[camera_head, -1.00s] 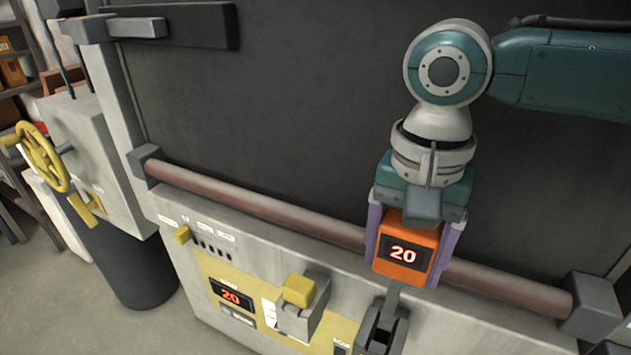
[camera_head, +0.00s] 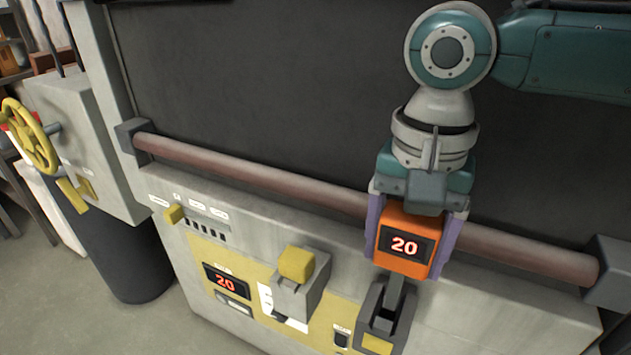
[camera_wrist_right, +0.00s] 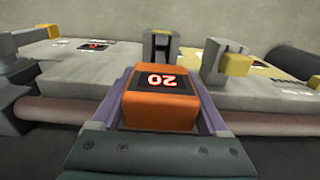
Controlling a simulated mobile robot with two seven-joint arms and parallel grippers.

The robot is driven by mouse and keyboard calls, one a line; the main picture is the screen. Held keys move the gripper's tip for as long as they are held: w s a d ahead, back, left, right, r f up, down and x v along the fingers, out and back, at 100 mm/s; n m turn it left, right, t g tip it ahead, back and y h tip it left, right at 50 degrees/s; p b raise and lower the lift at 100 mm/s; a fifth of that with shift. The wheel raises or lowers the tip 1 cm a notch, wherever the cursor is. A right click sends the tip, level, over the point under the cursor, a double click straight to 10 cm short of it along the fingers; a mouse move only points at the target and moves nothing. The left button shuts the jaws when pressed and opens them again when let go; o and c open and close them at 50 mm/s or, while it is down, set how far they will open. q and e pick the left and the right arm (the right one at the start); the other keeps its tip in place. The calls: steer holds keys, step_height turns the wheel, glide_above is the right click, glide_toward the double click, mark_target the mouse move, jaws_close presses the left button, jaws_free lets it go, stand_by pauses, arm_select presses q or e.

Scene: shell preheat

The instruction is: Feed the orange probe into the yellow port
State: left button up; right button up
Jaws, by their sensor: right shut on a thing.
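The orange probe (camera_head: 405,246) is a box with a lit display reading 20 and a grey stem below it. My right gripper (camera_head: 414,262) is shut on it, purple fingers on both sides. The probe also shows in the right wrist view (camera_wrist_right: 160,108), display upside down. Just below the probe is a grey slotted holder with a yellow face, seemingly the yellow port (camera_head: 377,344). The stem's lower end is at the holder's top; how deep it sits is unclear. In the right wrist view the holder (camera_wrist_right: 160,45) stands beyond the probe. My left gripper is out of view.
A yellow block on a grey bracket (camera_head: 296,264) is left of the holder. A lit panel display (camera_head: 226,281) and a small yellow knob (camera_head: 173,214) lie further left. A reddish rail (camera_head: 250,180) runs behind the probe. A yellow handwheel (camera_head: 28,140) is far left.

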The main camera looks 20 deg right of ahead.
mark_target(389, 306)
steer(key=shift+f+b, duration=1.65)
steer(key=shift+f, duration=2.15)
steer(key=o, duration=1.4)
step_height(389, 306, up, 10)
steer(key=shift+r+p, duration=0.1)
steer(key=shift+p, duration=0.3)
